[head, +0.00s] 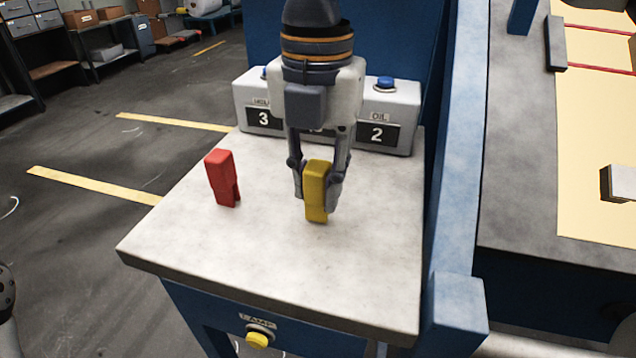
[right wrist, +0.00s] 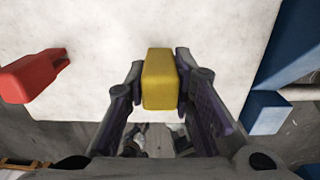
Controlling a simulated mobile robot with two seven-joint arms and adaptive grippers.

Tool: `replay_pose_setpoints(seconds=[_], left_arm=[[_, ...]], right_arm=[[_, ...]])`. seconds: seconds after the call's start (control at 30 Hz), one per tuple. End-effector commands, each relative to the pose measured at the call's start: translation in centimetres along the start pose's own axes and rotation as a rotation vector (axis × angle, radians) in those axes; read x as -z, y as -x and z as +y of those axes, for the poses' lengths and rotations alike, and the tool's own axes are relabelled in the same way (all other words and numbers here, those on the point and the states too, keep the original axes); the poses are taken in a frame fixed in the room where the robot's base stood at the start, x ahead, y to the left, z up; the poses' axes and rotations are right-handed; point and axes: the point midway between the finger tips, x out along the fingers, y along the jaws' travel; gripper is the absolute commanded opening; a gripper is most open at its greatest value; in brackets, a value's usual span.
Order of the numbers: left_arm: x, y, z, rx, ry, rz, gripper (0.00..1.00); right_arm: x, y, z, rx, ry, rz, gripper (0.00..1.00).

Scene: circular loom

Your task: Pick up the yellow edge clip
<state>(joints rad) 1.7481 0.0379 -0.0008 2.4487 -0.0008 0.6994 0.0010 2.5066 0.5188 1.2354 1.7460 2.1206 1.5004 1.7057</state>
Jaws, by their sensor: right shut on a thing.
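The yellow edge clip (head: 316,190) stands upright at the middle of the small pale table (head: 270,270). My right gripper (head: 318,188) comes down from above and is shut on the clip, with one finger on each side. In the right wrist view the yellow clip (right wrist: 160,78) sits between the two fingertips (right wrist: 160,85). I cannot tell whether its lower end touches the table top. A red clip (head: 222,178) stands on the table to the left, apart from the gripper; it also shows in the right wrist view (right wrist: 32,76). My left gripper is not in view.
A grey counter box (head: 395,112) with blue buttons stands at the table's back, behind my right gripper. A blue post and rail (head: 450,180) run along the table's right side. A yellow lamp button (head: 257,340) is on the front. The table's front part is clear.

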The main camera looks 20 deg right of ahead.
Motion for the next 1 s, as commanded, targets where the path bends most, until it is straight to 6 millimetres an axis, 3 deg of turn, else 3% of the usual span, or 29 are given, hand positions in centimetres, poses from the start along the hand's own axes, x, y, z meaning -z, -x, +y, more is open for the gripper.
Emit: replay_pose_setpoints(seconds=[0.1, 0.3, 0.4, 0.47, 0.67, 1.0], left_arm=[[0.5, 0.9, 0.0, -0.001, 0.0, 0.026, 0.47], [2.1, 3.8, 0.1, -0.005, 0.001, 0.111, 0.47], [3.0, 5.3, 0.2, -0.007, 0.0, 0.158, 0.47], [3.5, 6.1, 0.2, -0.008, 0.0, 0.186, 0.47], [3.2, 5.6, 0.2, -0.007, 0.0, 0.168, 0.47], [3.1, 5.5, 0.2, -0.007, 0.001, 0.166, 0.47]], right_arm=[[0.1, 3.0, 0.0, -0.01, -0.001, -0.011, 0.0], [2.5, 8.9, -4.2, -0.018, -0.001, -0.023, 0.0], [4.2, 10.6, -7.0, -0.018, 0.0, -0.025, 0.0], [5.1, 11.3, -8.5, -0.018, 0.0, -0.025, 0.0], [6.6, 11.8, -11.4, -0.004, 0.001, -0.004, 0.0], [7.1, 12.1, -12.2, -0.002, 0.001, -0.002, 0.0]])
